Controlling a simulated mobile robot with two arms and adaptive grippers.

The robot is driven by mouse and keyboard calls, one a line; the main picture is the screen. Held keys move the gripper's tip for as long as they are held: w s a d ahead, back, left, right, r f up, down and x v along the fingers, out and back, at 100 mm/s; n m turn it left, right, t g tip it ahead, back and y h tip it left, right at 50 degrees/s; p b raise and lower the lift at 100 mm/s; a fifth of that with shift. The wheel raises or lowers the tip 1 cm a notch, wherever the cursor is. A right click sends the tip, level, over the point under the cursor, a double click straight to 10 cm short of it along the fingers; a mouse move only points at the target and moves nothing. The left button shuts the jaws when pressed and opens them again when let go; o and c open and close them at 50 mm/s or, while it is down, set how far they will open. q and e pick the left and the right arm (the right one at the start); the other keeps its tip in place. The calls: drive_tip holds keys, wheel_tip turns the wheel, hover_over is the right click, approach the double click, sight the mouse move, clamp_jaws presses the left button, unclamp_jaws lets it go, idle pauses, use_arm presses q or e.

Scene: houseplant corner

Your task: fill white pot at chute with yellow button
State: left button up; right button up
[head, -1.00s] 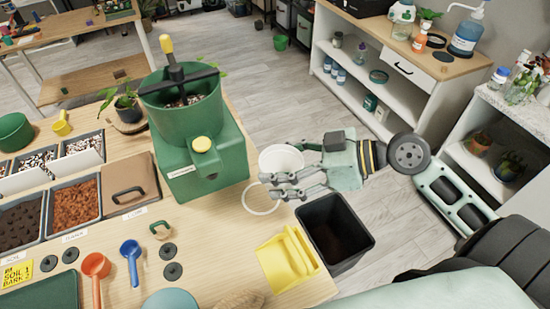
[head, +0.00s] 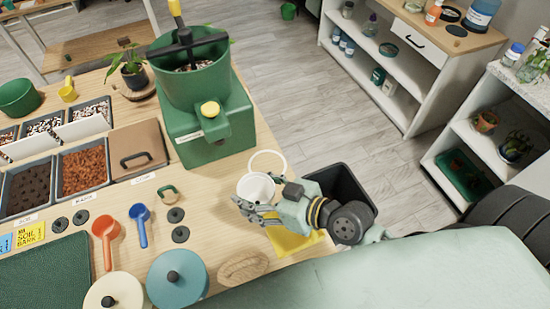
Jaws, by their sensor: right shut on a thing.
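The white pot (head: 257,187) is upright in my right gripper (head: 262,206), whose fingers are closed on it. It is near the right edge of the table, in front of and to the right of the green machine (head: 222,148). The machine has a hopper on top and a chute at its front, with a yellow button (head: 210,109) on the chute's top. The pot is apart from the chute. A white ring (head: 281,153) lies on the table just behind the pot. My left gripper is out of view.
A black bin (head: 345,182) stands off the table's right edge, partly behind my right arm. A yellow scoop-like thing (head: 292,243) is mostly hidden below my gripper. A teal lid (head: 177,278), wooden oval (head: 243,266) and orange scoop (head: 106,230) lie at the front.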

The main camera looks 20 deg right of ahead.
drive_tip(key=shift+t, duration=0.3)
drive_tip(key=a, duration=0.1)
drive_tip(key=a+f, duration=0.1)
drive_tip(key=s+a, duration=0.1)
drive_tip(key=shift+s+a+f, duration=0.1)
drive_tip(key=shift+a+f, duration=0.25)
drive_tip(key=shift+a, duration=0.05)
drive_tip(key=w, duration=1.5)
drive_tip(key=shift+s, duration=0.1)
idle(1.2)
